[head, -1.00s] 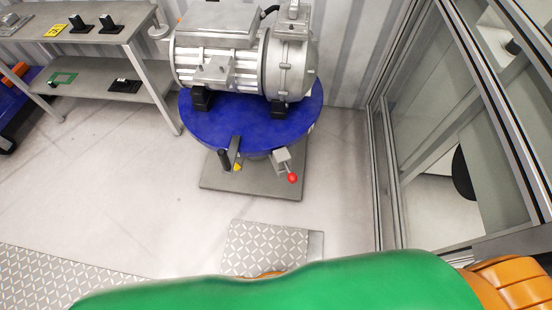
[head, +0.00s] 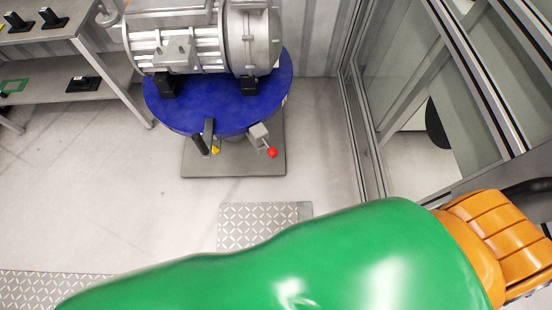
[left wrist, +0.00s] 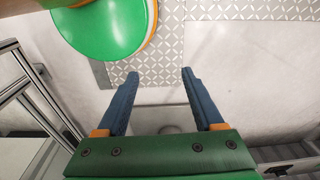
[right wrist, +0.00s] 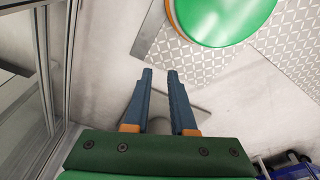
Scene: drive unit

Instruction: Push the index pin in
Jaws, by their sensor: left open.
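What looks like the index pin, a short rod with a red knob (head: 272,152), sticks out of a small grey block (head: 258,135) at the front edge of the round blue table (head: 215,118). I cannot tell how far in it sits. Neither gripper shows in the head view. In the left wrist view my left gripper (left wrist: 160,76) is open and empty, with floor between its fingers. In the right wrist view my right gripper (right wrist: 160,75) is partly open and empty, with a narrower gap. The pin is not distinguishable in either wrist view.
A motor (head: 190,40) is mounted on the blue table, which stands over a grey base plate (head: 235,160). A black handle (head: 199,145) is left of the red knob. A shelf bench (head: 110,70) is at left, a glazed frame (head: 362,140) at right.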

